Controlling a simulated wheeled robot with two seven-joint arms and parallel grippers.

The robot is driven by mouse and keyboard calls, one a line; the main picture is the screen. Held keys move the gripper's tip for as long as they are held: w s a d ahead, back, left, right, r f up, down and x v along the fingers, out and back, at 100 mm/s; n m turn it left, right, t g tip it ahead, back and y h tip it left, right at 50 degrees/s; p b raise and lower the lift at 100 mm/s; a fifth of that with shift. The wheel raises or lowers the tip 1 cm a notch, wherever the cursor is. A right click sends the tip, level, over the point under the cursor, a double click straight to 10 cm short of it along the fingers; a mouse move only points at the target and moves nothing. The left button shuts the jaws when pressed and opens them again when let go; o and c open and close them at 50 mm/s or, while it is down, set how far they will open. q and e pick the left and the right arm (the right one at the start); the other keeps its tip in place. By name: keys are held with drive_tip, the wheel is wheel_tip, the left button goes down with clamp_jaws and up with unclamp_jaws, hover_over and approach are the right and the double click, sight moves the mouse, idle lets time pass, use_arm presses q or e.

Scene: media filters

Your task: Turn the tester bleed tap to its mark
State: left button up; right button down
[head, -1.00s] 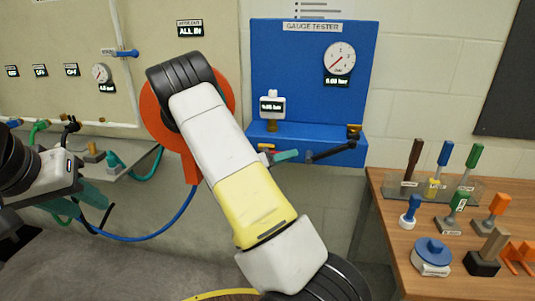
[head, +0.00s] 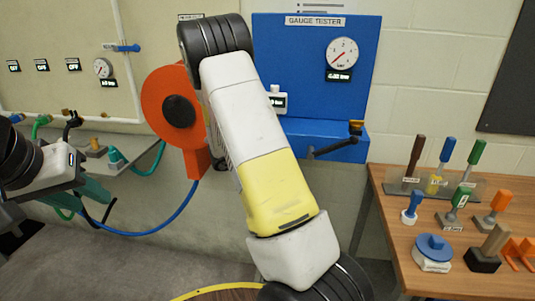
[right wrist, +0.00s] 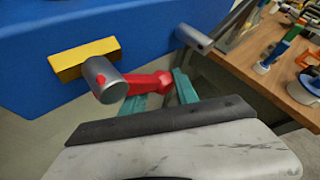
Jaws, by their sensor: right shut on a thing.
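The blue gauge tester (head: 300,60) hangs on the wall, with a dial gauge (head: 342,53) and a small display below it. In the right wrist view, the bleed tap (right wrist: 112,82) has a grey round body and a red lever (right wrist: 150,82), beside a yellow block (right wrist: 83,58) on the blue tester. My right gripper (right wrist: 165,92) has its teal fingers shut on the red lever. My right forearm hides this gripper and the tap in the head view. My left gripper (head: 92,192) is at the far left, away from the tester; its finger gap is unclear.
An orange hose reel (head: 158,100) with a blue hose is left of my right arm. A wooden table (head: 395,240) with several coloured tools stands at the right.

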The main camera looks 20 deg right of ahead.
drive_tip(key=shift+w+a+f+m+t+y, duration=0.15)
drive_tip(key=shift+f+m+y, duration=0.05)
drive_tip(key=shift+m+y, duration=0.25)
drive_tip(key=shift+w+a+f+m+t+y, duration=0.1)
drive_tip(key=shift+w+f+m+t+y, duration=0.1)
drive_tip(key=shift+m+y, duration=0.25)
drive_tip(key=shift+w+a+f+m+t+y, duration=0.45)
drive_tip(key=shift+a+y, duration=0.25)
drive_tip(key=shift+y, duration=0.35)
drive_tip(key=shift+w+a+f+m+t+y, duration=0.35)
drive_tip(key=shift+a+m+t+y, duration=0.3)
drive_tip(key=shift+y, duration=0.45)
drive_tip(key=shift+w+a+f+m+t+y, duration=0.3)
drive_tip(key=shift+w+a+t+y, duration=0.15)
drive_tip(key=shift+a+y, duration=0.5)
drive_tip(key=shift+d, duration=0.1)
drive_tip(key=c, duration=1.1)
unclamp_jaws()
drive_tip(key=shift+o, duration=0.2)
drive_tip(key=shift+a, duration=0.2)
